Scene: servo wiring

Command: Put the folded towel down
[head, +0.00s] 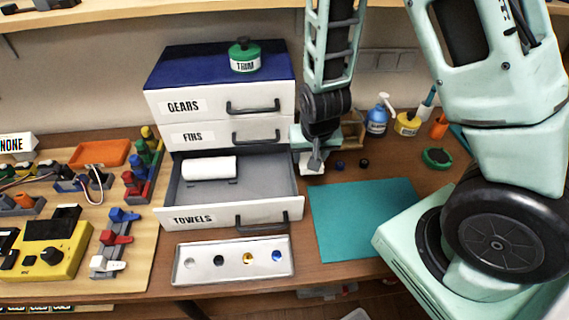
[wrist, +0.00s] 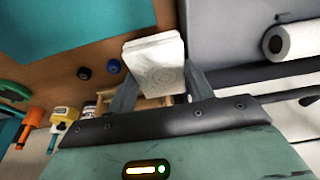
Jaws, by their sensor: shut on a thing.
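My gripper (head: 314,158) is shut on a white folded towel (wrist: 155,60), which sits between the two fingers in the wrist view. In the head view the towel (head: 308,168) is partly hidden by my gripper. It is at the right edge of the open drawer labelled TOWELS (head: 258,216), beyond the teal mat (head: 360,215). I cannot tell whether the towel touches the table. A white roll (head: 209,168) lies in the open drawer, and it also shows in the wrist view (wrist: 290,40).
Two small dark caps (head: 352,163) lie right of the towel. Blue (head: 377,120) and yellow (head: 408,123) bottles stand behind. A white tray with round spots (head: 235,275) lies before the drawer. The teal mat is clear. A wooden board with coloured parts (head: 130,285) fills the left.

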